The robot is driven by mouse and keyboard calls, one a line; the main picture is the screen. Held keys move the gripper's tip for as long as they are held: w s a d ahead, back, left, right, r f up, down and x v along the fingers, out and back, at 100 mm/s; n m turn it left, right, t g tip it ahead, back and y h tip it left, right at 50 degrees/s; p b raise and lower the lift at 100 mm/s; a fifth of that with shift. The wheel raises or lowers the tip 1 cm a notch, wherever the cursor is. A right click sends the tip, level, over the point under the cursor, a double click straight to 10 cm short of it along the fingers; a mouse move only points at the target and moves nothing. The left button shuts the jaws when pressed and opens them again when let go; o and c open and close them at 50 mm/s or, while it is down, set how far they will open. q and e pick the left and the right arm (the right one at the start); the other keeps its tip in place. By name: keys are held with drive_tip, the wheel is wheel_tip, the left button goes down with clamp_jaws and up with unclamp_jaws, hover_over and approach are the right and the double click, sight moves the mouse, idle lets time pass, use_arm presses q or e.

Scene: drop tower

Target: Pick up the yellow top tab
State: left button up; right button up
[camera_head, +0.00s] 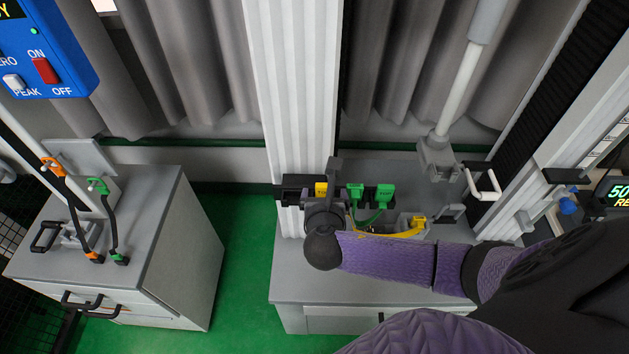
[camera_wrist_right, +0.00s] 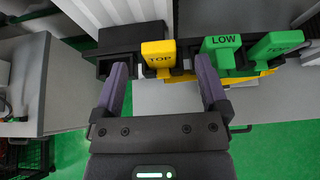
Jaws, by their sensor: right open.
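The yellow tab marked TOP (camera_wrist_right: 158,53) sits in a black holder on the white column. It also shows in the head view (camera_head: 321,188), just beyond my right gripper. My right gripper (camera_wrist_right: 162,72) is open and empty, with its two purple-lined fingers pointing at the holder. In the wrist view the yellow tab lies between the fingertips in the picture, with gaps on both sides. I cannot tell whether the fingertips reach past its face. My left gripper is out of view.
A green tab marked LOW (camera_wrist_right: 222,50) and another green tab (camera_wrist_right: 277,46) sit right of the yellow one, close to the right finger. Green and yellow cables hang by the grey cabinet (camera_head: 300,287). A second cabinet (camera_head: 155,215) stands left, with green floor between.

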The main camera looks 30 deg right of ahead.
sight(324, 186)
drive_tip(key=b+x, duration=0.1)
drive_tip(key=x, duration=0.4)
drive_tip(key=shift+w, duration=0.1)
drive_tip(key=shift+w+d+f+b, duration=0.15)
drive_tip(key=shift+w+d+b, duration=0.1)
drive_tip(key=shift+w+b, duration=0.1)
drive_tip(key=shift+c, duration=0.4)
drive_tip(key=c, duration=1)
clamp_jaws()
